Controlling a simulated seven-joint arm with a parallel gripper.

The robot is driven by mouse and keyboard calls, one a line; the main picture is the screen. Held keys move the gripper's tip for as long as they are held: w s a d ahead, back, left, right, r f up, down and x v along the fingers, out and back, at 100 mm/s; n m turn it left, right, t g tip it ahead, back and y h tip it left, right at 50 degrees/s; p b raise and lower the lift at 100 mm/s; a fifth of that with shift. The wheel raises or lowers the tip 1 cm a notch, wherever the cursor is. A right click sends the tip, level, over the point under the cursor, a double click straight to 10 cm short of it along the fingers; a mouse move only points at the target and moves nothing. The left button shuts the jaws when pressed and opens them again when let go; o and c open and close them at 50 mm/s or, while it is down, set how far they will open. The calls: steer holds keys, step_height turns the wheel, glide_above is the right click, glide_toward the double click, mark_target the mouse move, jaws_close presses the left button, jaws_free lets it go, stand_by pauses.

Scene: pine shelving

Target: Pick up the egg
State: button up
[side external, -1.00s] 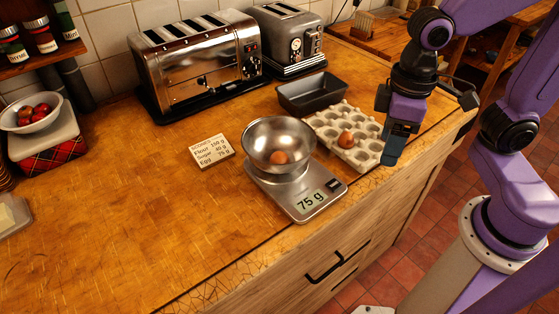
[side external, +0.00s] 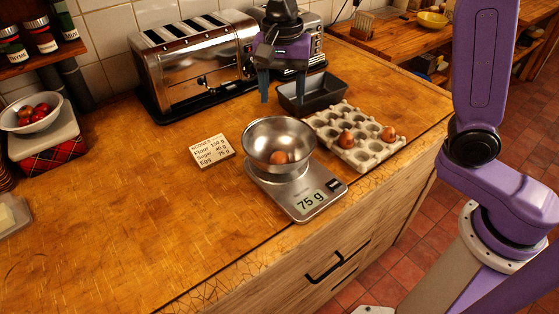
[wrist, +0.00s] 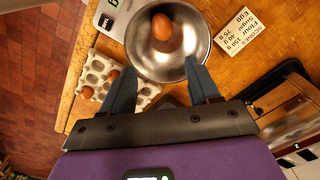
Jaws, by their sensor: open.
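A brown egg (side external: 279,157) lies in a steel bowl (side external: 261,136) on a kitchen scale (side external: 307,199) that reads 75 g. The wrist view shows this egg (wrist: 162,27) near the bowl's top edge. Two more brown eggs, a left one (side external: 346,138) and a right one (side external: 388,133), sit in the pale egg tray (side external: 357,155). My gripper (side external: 283,96) is open and empty, pointing down above the counter behind the bowl. In the wrist view its fingertips (wrist: 160,72) overlap the bowl's near side, with the egg beyond them.
A dark loaf tin (side external: 314,104) stands beside my gripper. A chrome toaster (side external: 197,62) and a second appliance stand behind. A recipe card (side external: 212,150) lies left of the bowl.

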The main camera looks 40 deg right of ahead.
glide_above(280, 154)
steer(key=f, duration=1.1)
steer(key=shift+d, duration=0.25)
steer(key=shift+w+a+f, duration=0.1)
steer(key=shift+f, duration=1.55)
steer(key=shift+a+f, duration=0.1)
steer(key=shift+f, duration=1.5)
steer(key=c, duration=0.4)
